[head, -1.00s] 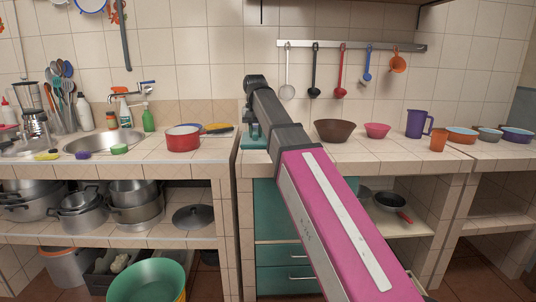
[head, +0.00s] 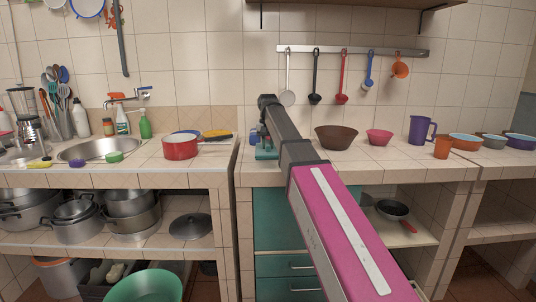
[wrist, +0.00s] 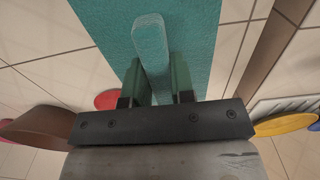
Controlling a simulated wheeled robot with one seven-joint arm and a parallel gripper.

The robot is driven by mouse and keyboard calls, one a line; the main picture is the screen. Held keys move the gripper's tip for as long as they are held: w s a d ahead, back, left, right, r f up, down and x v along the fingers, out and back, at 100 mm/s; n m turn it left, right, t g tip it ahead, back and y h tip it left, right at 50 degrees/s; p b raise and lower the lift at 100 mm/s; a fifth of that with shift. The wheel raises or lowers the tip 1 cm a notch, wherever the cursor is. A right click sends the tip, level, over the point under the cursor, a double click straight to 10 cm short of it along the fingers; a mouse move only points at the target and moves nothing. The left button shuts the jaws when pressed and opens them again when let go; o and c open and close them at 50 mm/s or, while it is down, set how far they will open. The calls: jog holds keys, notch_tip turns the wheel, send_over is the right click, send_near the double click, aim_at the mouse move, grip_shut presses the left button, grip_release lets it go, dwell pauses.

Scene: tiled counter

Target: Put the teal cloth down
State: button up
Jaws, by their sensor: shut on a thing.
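The teal cloth (wrist: 198,28) shows in the wrist view as a flat teal sheet over the tiles with a paler raised ridge in the middle. My gripper (wrist: 155,70) is shut on that ridge, one green finger on each side. In the head view my gripper (head: 265,146) is at the counter top, between the red pot and the brown bowl, with teal showing at its lower end. My arm hides part of this spot. I cannot tell whether the whole cloth rests on the counter.
The tiled counter (head: 360,166) holds a red pot (head: 180,148) and a yellow item (head: 216,134) left of my gripper. A brown bowl (head: 336,137), a pink bowl (head: 379,137) and a purple jug (head: 421,130) stand to the right. Utensils hang above.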

aim_at(268, 153)
jog(key=shift+f, duration=2.05)
jog(key=shift+f, duration=0.1)
jog(key=o, duration=0.8)
notch_tip(268, 153, up, 12)
jog(key=shift+r, duration=0.15)
